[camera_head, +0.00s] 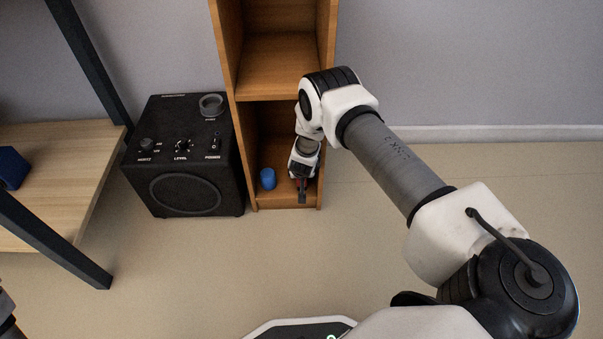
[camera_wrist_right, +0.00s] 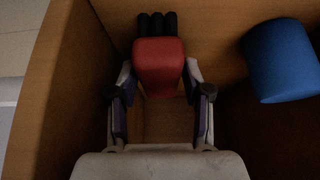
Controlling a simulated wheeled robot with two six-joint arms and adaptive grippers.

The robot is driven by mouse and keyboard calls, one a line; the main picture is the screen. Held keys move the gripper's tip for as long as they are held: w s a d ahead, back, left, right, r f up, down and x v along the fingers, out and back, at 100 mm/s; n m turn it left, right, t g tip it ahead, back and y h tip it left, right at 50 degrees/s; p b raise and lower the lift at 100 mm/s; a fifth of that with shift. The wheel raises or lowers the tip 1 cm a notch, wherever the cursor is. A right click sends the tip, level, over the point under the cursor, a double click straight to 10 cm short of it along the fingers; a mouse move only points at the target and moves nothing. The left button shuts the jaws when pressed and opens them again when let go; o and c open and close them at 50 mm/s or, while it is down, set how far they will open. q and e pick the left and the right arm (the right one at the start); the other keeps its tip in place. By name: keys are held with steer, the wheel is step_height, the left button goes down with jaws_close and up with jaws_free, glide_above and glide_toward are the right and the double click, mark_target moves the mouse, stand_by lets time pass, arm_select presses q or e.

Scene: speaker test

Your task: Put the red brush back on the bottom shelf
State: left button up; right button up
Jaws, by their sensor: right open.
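The red brush (camera_wrist_right: 160,65), a red block with dark bristle-like ends, shows at the top middle of the right wrist view. My right gripper (camera_wrist_right: 160,105) is open, with a finger on each side of the brush's near end; I see no clear grip on it. In the head view my right gripper (camera_head: 302,184) reaches into the bottom compartment of the wooden shelf (camera_head: 284,206), at its right side. The brush is mostly hidden there by the gripper.
A blue cylinder (camera_head: 268,179) stands on the bottom shelf left of the gripper; it also shows in the right wrist view (camera_wrist_right: 282,62). The shelf's side walls are close. A black speaker (camera_head: 185,190) stands left of the shelf. A wooden table (camera_head: 55,165) is at the far left.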

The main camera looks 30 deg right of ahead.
steer(key=p+v, duration=0.6)
steer(key=v, duration=0.5)
steer(key=s+a+r+n+g+y, duration=0.15)
steer(key=s+a, duration=0.25)
steer(key=s, duration=0.7)
steer(key=s+a+r+n+g+y, duration=0.1)
steer(key=s+a+n+g, duration=0.2)
steer(key=s, duration=0.8)
steer(key=s+a+r+n+g+y, duration=0.15)
steer(key=s+a, duration=0.25)
steer(key=s, duration=0.7)
step_height(320, 180, up, 39)
steer(key=t+p, duration=0.1)
steer(key=p, duration=3.8)
steer(key=shift+h, duration=0.4)
steer(key=shift+w+a, duration=0.15)
steer(key=shift+w, duration=0.05)
